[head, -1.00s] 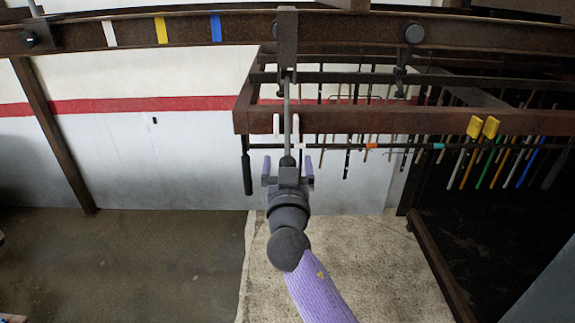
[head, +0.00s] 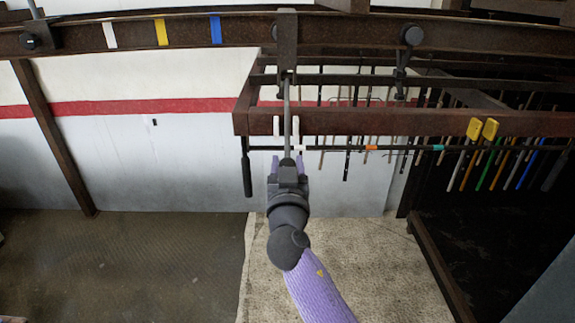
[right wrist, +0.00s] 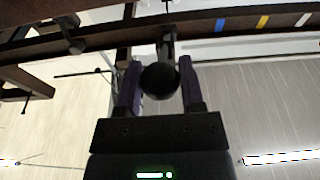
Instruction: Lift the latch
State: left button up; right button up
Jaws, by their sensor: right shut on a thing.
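The latch is a dark bracket (head: 287,40) on the overhead rail, with a thin grey rod (head: 287,110) hanging straight down from it. My right gripper (head: 287,166) reaches up from below and is shut on the rod's lower end. In the right wrist view, a round black knob (right wrist: 159,81) sits between the two purple fingers of that gripper (right wrist: 160,75). The fingers hide part of the rod end in the head view. My left gripper is out of view.
The brown rail (head: 350,35) crosses the top, with white, yellow and blue tape marks. A hanging frame beam (head: 400,121) lies close behind the rod. A rod with a black grip (head: 246,172) hangs at left. Several tools hang at right. The lower left is clear.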

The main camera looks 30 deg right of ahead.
jog(key=shift+s+a+r+p, duration=0.2)
jog(key=shift+s+r+p, duration=0.15)
jog(key=shift+r, duration=0.35)
jog(key=shift+s+a+r+p, duration=0.2)
jog(key=shift+s+r+p, duration=0.1)
jog(key=shift+r, duration=0.6)
jog(key=o, duration=1.1)
jog(key=shift+s+a, duration=0.15)
jog(key=shift+s, duration=0.1)
jog(key=shift+c, duration=0.2)
jog(key=shift+w, duration=0.1)
jog(key=r+v, duration=0.1)
jog(key=v, duration=0.6)
jog(key=shift+b, duration=0.3)
jog(key=shift+r, duration=0.15)
